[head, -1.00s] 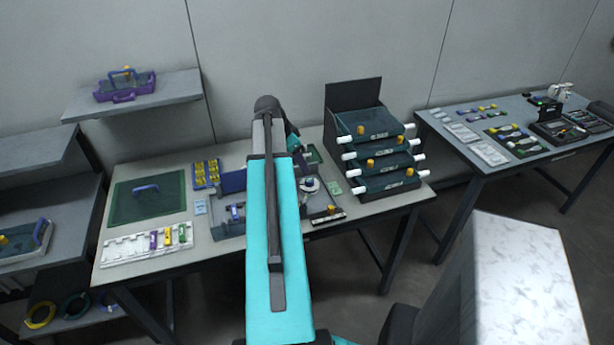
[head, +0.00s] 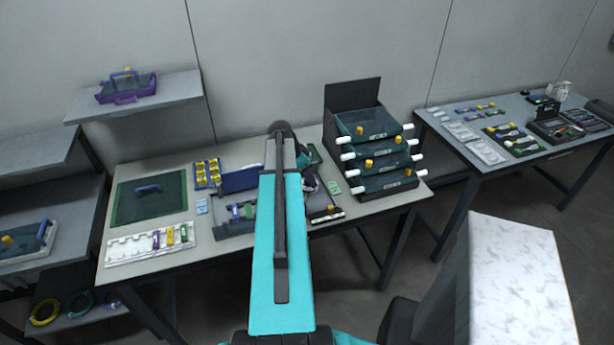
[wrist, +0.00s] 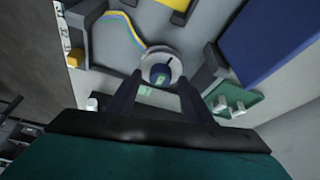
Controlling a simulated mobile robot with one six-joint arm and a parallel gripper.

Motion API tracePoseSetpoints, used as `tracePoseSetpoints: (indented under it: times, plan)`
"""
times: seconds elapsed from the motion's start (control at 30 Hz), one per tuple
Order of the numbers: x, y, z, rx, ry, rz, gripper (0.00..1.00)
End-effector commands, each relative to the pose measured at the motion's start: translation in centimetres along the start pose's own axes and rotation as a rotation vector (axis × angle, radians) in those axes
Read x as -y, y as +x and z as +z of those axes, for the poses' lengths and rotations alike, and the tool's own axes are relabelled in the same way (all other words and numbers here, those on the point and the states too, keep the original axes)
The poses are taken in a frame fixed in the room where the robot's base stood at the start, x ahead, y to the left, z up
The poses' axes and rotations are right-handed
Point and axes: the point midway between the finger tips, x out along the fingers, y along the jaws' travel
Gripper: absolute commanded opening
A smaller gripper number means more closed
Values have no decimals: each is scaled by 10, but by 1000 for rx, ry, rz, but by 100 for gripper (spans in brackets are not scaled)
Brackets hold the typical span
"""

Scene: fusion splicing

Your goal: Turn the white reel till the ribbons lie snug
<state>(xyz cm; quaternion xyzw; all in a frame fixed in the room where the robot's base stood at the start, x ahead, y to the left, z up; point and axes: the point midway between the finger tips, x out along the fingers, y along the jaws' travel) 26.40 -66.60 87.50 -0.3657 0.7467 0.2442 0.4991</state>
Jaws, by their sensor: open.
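The white reel (wrist: 150,60) is a round white ring with a dark blue centre, in the middle of the wrist view. In the head view it is mostly hidden by my arm. Coloured ribbons (wrist: 134,33), yellow and blue among them, curve across the grey tray to the reel's upper left side. My gripper (wrist: 160,78) is open, with its two dark fingers apart on either side of the reel's near part. I cannot tell whether the fingers touch the reel.
A dark blue panel (wrist: 262,42) rises at the right of the wrist view, with a green holder (wrist: 234,106) below it. In the head view, a rack of trays (head: 374,150) stands right of my arm and a green mat (head: 150,198) lies left.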

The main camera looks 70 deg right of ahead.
Motion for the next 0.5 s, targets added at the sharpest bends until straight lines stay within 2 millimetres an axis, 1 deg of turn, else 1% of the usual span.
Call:
tracePoseSetpoints:
  times: [0.37, 0.4, 0.47, 0.5]
  plan:
    - [0, 4, 0, 0, 0, 0, 47]
    - [0, 4, 0, 0, -1, 0, 45]
    - [0, 3, 1, 0, -1, -1, 35]
    - [0, 3, 1, 0, -2, -1, 28]
